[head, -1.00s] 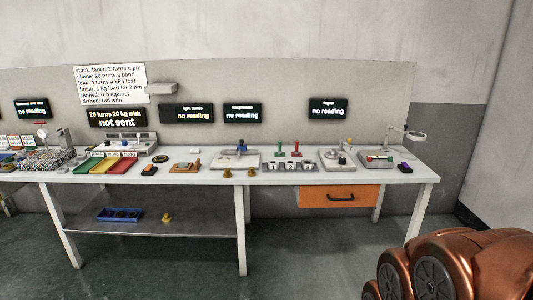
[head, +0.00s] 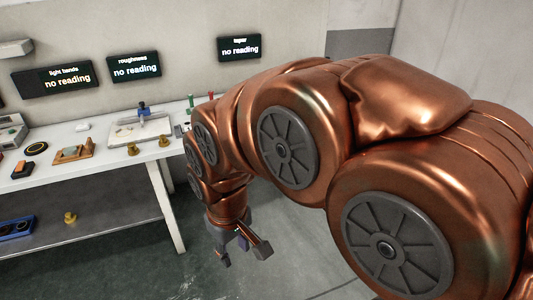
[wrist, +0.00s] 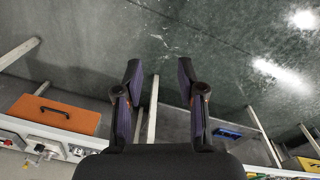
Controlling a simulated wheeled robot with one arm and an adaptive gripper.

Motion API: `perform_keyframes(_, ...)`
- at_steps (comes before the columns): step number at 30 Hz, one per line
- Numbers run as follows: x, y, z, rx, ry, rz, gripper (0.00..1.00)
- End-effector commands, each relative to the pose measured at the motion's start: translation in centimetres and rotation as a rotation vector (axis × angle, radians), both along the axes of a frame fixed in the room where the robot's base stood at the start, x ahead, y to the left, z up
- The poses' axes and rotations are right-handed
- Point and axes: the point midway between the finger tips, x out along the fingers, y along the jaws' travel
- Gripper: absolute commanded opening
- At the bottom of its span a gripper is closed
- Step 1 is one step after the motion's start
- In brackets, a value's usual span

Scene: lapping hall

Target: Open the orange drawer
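The orange drawer (wrist: 56,115) shows in the wrist view at the left, under the bench top, with a dark bar handle (wrist: 55,112) on its front. It looks closed. In the head view now, my arm hides the drawer. My gripper (wrist: 158,75) is open and empty in the wrist view, its two fingers spread apart over the floor. The drawer lies to the left of the fingers, with a clear gap between. In the head view my gripper (head: 243,256) hangs low in front of the bench, to the right of a bench leg.
The bench top (head: 100,157) carries small items, including brass weights (head: 133,149) and a blue-topped device (head: 143,112). A lower shelf (head: 110,222) holds a blue tray (head: 16,229) and a brass weight (head: 70,218). A white leg (head: 167,206) stands near my gripper. The floor in front is clear.

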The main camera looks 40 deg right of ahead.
Motion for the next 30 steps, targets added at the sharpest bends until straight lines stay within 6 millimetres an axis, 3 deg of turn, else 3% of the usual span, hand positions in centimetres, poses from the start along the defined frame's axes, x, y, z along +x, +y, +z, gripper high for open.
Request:
perform_keyframes(1,2.5,-0.9,-1.6,-0.010,-0.036,0.015,0.39)
perform_keyframes(8,13.6,-5.4,-4.3,-0.080,-0.236,0.110,0.39)
perform_keyframes(15,24.2,-11.5,-6.9,-0.187,-0.432,0.204,0.39)
perform_keyframes(21,31.7,-17.4,-9.3,-0.298,-0.577,0.281,0.39)
perform_keyframes(30,40.3,-27.2,-13.3,-0.506,-0.767,0.397,0.39)
